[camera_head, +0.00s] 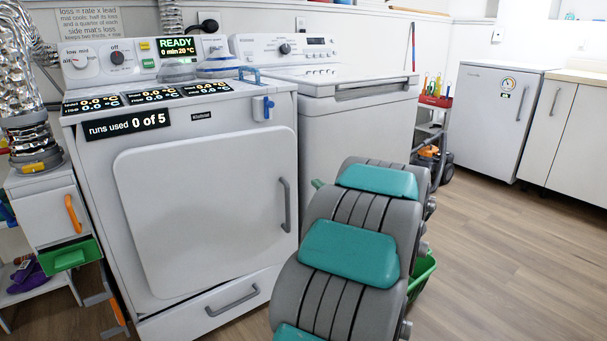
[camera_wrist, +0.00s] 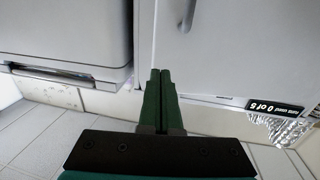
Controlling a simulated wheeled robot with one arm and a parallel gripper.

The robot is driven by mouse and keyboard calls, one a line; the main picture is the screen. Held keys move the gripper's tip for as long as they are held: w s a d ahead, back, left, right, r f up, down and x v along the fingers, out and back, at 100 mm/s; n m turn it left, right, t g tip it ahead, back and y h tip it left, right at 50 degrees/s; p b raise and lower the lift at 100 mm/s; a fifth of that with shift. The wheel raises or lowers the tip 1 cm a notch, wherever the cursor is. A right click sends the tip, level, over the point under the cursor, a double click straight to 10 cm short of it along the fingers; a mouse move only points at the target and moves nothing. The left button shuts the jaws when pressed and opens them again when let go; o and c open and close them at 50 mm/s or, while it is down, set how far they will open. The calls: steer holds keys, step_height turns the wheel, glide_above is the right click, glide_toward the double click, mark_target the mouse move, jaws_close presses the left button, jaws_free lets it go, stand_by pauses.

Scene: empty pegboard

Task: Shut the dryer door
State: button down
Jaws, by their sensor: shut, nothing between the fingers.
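The dryer (camera_head: 186,130) is the white machine on the left, with its control panel on top reading READY. Its white door (camera_head: 200,210) has a grey handle (camera_head: 285,204) on the right side. The door sits close to the dryer front; I cannot tell whether a narrow gap is left. In the wrist view, the door (camera_wrist: 235,45) is at upper right, with its handle (camera_wrist: 190,14) at the top. My gripper (camera_wrist: 160,73) has its green fingers together and empty, near the door's handle-side edge. Contact is unclear. My arm mostly hides the gripper in the head view.
A white top-loading machine (camera_head: 355,120) stands right of the dryer. A drawer handle (camera_head: 232,300) is below the door. A cart with an orange handle (camera_head: 73,213) is at left. A small white fridge (camera_head: 495,110) stands back right. Wooden floor (camera_head: 500,240) is clear at right.

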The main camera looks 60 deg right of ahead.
mark_target(293, 164)
steer(key=x, duration=1.3)
steer(key=shift+w+d+p, duration=0.2)
steer(key=shift+w+p, duration=0.15)
steer(key=shift+p, duration=0.05)
